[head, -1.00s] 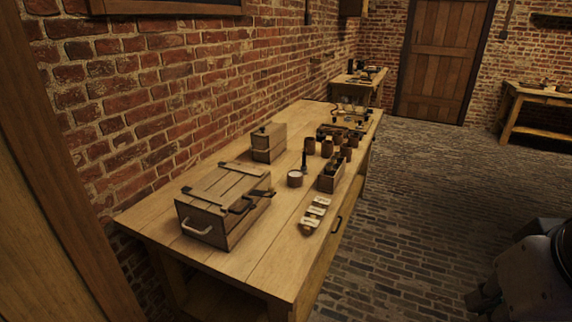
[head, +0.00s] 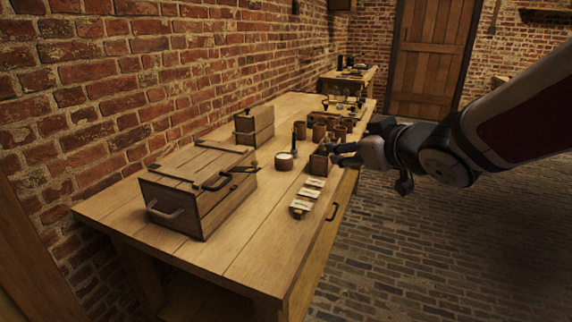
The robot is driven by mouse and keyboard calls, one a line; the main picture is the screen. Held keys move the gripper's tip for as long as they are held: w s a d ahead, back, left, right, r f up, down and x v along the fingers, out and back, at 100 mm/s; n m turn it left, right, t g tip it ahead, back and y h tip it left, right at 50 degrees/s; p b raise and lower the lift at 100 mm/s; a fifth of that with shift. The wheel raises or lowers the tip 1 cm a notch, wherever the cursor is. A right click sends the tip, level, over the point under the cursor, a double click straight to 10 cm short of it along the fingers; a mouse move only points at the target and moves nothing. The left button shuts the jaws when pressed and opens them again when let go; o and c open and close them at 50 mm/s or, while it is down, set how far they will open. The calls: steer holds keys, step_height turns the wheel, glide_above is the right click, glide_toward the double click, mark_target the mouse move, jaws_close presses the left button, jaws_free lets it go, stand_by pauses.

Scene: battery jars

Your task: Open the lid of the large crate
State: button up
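The large crate (head: 190,208) is a wooden box at the near left of the workbench, with its plank lid (head: 200,165) shut. The lid has dark metal straps, and a dark latch or handle (head: 218,182) shows on the side facing right. My gripper (head: 343,155) reaches in from the right, over the right edge of the bench, well apart from the crate. Its fingers point left beside a small wooden box; I cannot tell whether they are open or shut.
The workbench (head: 245,270) holds a smaller lidded box (head: 254,126), a round pot (head: 284,161) with a dark stick behind it, several brown jars (head: 319,131), a small open box (head: 319,162) and pale cards (head: 307,195). Bare bench lies between the crate and the cards. A brick wall stands behind.

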steer(key=w+a+f+n+g+y+b, duration=0.1)
steer(key=w+a+f+n+y+b, duration=0.2)
steer(key=a+f+y, duration=0.4)
steer(key=n+g+y+b, duration=0.4)
steer(key=g+y+b, duration=0.1)
steer(key=g, duration=0.1)
glide_toward(226, 182)
steer(key=b+x, duration=0.3)
steer(key=x, duration=0.7)
steer(key=shift+a+f, duration=0.15)
steer(key=shift+a, duration=0.05)
steer(key=c, duration=1.5)
steer(key=shift+o, duration=0.2)
steer(key=shift+p, duration=0.4)
